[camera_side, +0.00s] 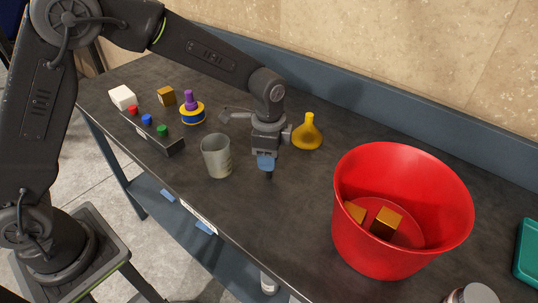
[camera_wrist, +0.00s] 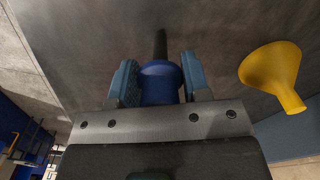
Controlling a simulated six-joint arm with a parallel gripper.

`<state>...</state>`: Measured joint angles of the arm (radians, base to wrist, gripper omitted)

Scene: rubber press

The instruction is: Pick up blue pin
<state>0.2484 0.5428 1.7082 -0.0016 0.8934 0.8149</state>
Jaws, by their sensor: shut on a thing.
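My gripper (camera_side: 266,162) points down above the dark table, between the grey cup and the yellow funnel. Its two blue-grey fingers are shut on the blue pin. In the wrist view, the pin's round blue head (camera_wrist: 160,82) sits between the fingers, and a dark narrow shape, its stem or a shadow, extends beyond it. In the side view the fingers mostly hide the pin; only a dark tip shows below them. Whether the tip touches the table is hard to tell.
A grey cup (camera_side: 216,156) stands left of my gripper, and a yellow funnel (camera_side: 307,134) to the right. A red bucket (camera_side: 400,170) holding brown cubes is at the right. A dark block (camera_side: 155,133) with red, blue and green knobs and a blue-yellow ringed piece (camera_side: 192,113) are left.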

